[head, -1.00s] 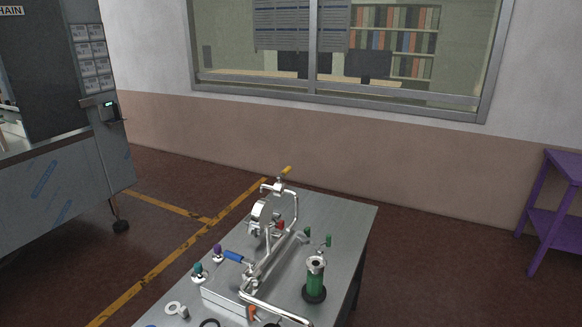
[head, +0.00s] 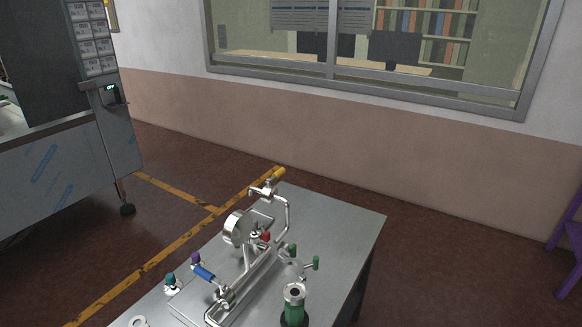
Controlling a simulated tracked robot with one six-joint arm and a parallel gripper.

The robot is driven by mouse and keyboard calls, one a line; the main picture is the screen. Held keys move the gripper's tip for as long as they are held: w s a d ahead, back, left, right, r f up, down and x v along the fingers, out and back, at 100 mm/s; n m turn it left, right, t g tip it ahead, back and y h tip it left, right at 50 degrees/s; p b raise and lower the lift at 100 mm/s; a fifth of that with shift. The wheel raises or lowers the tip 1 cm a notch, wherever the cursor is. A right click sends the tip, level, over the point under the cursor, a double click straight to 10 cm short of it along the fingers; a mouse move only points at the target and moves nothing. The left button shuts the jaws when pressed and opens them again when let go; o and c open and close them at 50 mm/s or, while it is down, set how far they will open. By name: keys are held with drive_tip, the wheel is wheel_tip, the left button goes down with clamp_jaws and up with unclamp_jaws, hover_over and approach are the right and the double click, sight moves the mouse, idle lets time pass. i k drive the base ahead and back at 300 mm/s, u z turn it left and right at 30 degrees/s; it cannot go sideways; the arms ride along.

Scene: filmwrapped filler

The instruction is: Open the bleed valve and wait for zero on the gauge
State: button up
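On the metal bench (head: 345,222) stands an assembly of bent steel pipe (head: 288,215). A round steel gauge (head: 237,229) is on it, seen from the side, so its reading cannot be made out. A yellow lever (head: 273,175) sits at the top far end. A blue handle (head: 203,272), a red knob (head: 265,237) and green handles (head: 315,263) are lower down. I cannot tell which of these is the bleed valve, or whether it is open. My gripper is not in view.
A green cylinder with a steel top (head: 294,303) stands at the bench front. Purple (head: 196,258) and teal (head: 170,280) knobs are at the left. A steel machine (head: 68,170) stands far left, a purple stand (head: 570,245) far right. Floor (head: 440,235) right of the bench is clear.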

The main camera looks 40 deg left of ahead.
sight(281, 171)
drive_tip(key=i, duration=2.25)
drive_tip(key=u, duration=3.05)
